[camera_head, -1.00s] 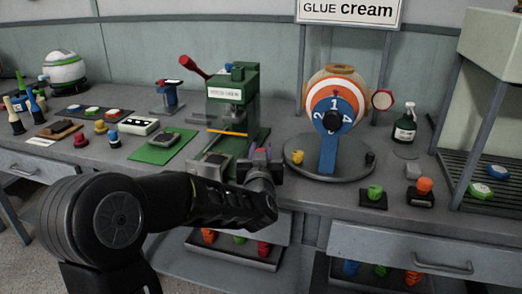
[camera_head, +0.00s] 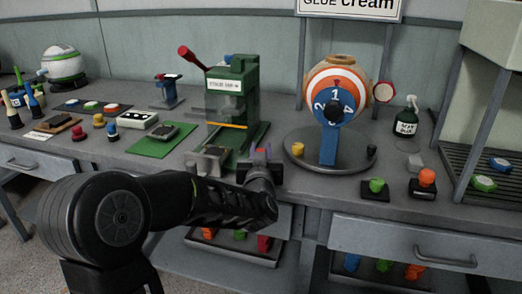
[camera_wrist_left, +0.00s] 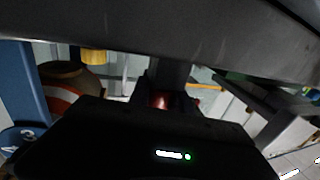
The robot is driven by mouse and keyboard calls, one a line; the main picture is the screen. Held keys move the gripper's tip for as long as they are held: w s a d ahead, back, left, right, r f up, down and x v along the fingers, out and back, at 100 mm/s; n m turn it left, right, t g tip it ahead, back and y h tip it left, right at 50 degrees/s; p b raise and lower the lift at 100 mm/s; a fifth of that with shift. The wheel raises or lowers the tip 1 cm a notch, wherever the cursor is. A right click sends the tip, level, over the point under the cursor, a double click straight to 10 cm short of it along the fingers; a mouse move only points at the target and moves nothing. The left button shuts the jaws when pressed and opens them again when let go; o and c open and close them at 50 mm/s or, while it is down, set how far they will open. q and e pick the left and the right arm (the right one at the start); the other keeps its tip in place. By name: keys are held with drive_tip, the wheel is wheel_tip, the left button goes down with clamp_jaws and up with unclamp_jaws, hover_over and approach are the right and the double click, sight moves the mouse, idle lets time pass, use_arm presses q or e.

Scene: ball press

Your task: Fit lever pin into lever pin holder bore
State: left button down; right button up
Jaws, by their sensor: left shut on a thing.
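The green press (camera_head: 238,85) stands at the middle of the bench, with a red-knobbed lever (camera_head: 194,60) at its upper left and a clear panel in front. My left gripper (camera_head: 262,160) is at the bench's front edge, to the right of the press base. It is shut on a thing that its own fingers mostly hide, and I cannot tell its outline. In the left wrist view a dark red shiny part (camera_wrist_left: 160,101) shows behind the dark gripper body. I cannot make out the lever pin or the holder bore. My right gripper is not in view.
A striped ball on a numbered blue stand (camera_head: 329,148) sits on a round grey base right of the gripper. A green mat (camera_head: 152,147) lies to the left. Drawers (camera_head: 403,240) and lower shelves are below the bench edge.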

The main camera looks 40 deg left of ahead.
use_arm(q)
drive_tip(key=shift+f, duration=0.25)
drive_tip(key=c, duration=1.1)
unclamp_jaws()
drive_tip(key=v, duration=0.7)
drive_tip(key=shift+s+d+p, duration=0.25)
drive_tip(key=shift+s+p, duration=0.05)
drive_tip(key=shift+s, duration=0.05)
